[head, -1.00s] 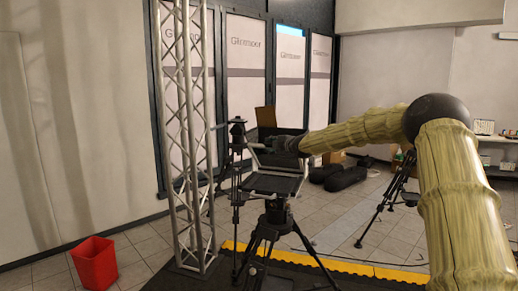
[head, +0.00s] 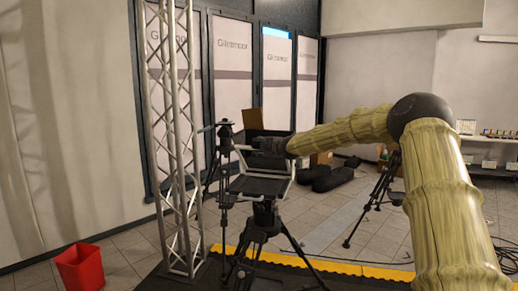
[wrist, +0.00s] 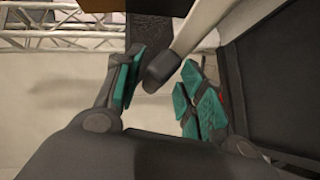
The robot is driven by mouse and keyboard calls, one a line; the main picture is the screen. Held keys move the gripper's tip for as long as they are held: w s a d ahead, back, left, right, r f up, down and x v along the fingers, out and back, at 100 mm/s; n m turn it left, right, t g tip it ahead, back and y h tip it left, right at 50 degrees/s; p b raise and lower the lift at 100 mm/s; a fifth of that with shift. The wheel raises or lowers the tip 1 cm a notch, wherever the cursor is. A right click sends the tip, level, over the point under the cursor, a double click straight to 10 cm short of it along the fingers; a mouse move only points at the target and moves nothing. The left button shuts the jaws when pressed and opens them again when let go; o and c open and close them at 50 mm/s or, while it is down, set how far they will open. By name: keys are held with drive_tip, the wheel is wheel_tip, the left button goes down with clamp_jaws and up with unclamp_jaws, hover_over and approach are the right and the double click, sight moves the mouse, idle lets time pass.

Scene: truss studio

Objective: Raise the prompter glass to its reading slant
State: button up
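The prompter (head: 262,186) stands on a dark tripod in the head view, a flat dark panel between pale side arms. Its dark hood stands behind and above the panel. My gripper (head: 256,146) is at the top of the side arms, in front of the hood. In the wrist view my gripper (wrist: 160,72) has its teal finger pads apart. A pale bar (wrist: 203,22) with a dark rounded end cap reaches between the pads. Gaps show beside the cap, so I see no firm grip. The glass itself is hard to make out.
A metal truss tower (head: 178,140) and a dark stand (head: 225,165) are left of the prompter. A red bin (head: 80,267) is at the lower left. Another tripod (head: 375,198) stands to the right. Yellow edging (head: 330,266) borders the dark floor mat.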

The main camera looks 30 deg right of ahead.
drive_tip(key=s+r, duration=0.2)
drive_tip(key=s, duration=0.9)
drive_tip(key=shift+s+a+r, duration=0.25)
drive_tip(key=shift+a, duration=0.05)
idle(0.4)
